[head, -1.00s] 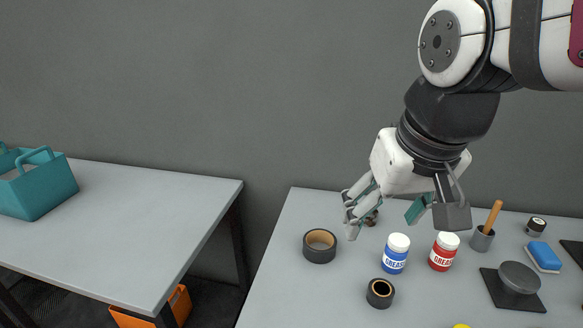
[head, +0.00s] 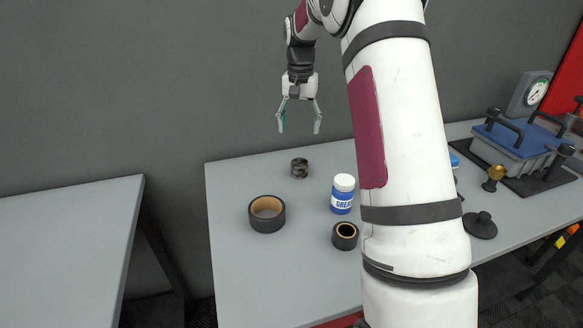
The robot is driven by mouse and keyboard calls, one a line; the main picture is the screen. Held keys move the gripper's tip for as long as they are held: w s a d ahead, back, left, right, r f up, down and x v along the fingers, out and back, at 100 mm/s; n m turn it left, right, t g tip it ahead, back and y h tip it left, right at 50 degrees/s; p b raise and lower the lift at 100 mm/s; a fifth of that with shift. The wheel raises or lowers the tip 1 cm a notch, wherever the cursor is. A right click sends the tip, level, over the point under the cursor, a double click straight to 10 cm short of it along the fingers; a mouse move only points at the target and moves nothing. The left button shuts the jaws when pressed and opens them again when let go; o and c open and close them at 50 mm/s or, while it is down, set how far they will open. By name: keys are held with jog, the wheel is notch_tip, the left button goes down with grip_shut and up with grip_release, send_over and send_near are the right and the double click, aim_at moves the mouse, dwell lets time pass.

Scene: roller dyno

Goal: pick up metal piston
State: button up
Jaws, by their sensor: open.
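A small dark metallic cylinder (head: 300,168), which looks like the metal piston, stands upright near the back edge of the grey table. My gripper (head: 299,128) is open and empty. It points down in the air above the cylinder, with a clear gap between the fingertips and its top. Nothing hides the cylinder from the head view.
A large black tape roll (head: 267,214), a smaller black roll (head: 345,236) and a blue grease jar (head: 342,194) stand on the table (head: 237,275) in front of the cylinder. My arm hides part of the right side. A blue-topped machine (head: 520,140) stands at the right.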

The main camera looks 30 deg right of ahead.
aim_at(300, 162)
jog(key=f, duration=1)
jog(key=w+d+f, duration=0.1)
jog(key=f, duration=0.4)
jog(key=shift+f+p, duration=0.15)
jog(key=shift+p, duration=0.25)
jog(key=c, duration=1.3)
